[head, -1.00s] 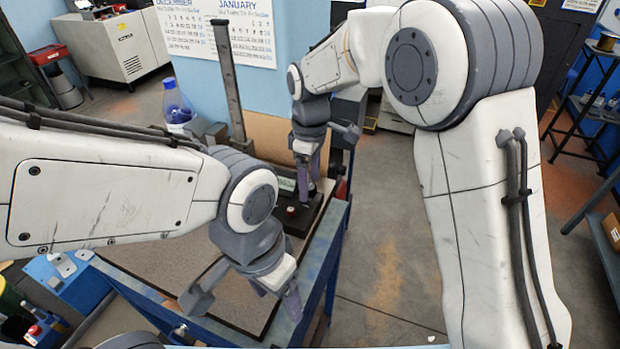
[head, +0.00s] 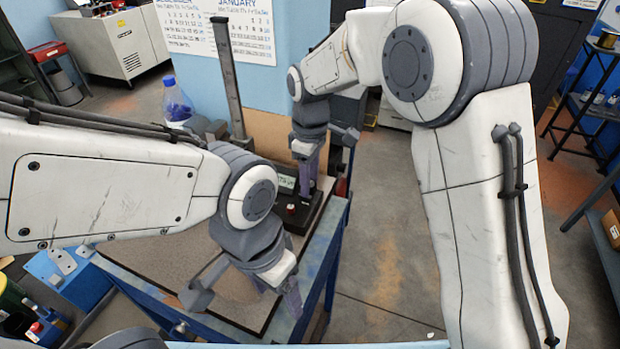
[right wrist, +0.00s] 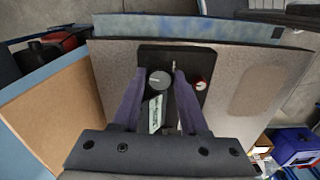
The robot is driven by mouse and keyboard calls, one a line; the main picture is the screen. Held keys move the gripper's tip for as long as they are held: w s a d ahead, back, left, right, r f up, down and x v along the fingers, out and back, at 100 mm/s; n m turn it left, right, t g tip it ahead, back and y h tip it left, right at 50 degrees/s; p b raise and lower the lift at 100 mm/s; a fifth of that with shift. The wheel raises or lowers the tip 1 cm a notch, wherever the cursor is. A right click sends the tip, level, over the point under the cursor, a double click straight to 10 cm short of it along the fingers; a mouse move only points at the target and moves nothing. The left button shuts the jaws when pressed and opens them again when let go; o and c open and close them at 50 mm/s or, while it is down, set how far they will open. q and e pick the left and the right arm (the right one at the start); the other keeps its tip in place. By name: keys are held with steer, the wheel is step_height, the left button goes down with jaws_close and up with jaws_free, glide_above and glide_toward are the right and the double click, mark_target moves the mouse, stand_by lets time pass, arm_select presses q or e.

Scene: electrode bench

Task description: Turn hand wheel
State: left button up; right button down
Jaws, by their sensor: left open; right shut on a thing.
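A round grey knob, which I take for the hand wheel (right wrist: 158,80), sits on a black device (right wrist: 190,57) on the bench. My right gripper (right wrist: 160,76) has its purple fingers on either side of the knob and is shut on it. In the head view my right gripper (head: 307,178) reaches down to the device from above. The fingers hide the knob there. My left gripper (head: 245,300) is open and empty above the near part of the bench.
The device stands on a speckled grey mat (head: 160,256) on the blue bench (head: 330,232). A dark upright post (head: 229,80) and a blue bottle (head: 176,103) stand behind. Open floor lies to the right of the bench.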

steer(key=m+p, duration=0.1)
steer(key=m, duration=0.4)
steer(key=shift+r+m, duration=0.1)
steer(key=shift+m, duration=0.3)
steer(key=m, duration=0.6)
steer(key=shift+p, duration=0.35)
steer(key=m, duration=0.6)
steer(key=shift+a+m+p, duration=0.1)
steer(key=shift+m+p, duration=0.2)
steer(key=shift+m, duration=0.1)
steer(key=m, duration=0.5)
steer(key=shift+m, duration=0.4)
steer(key=shift+c, duration=2.2)
jaws_free()
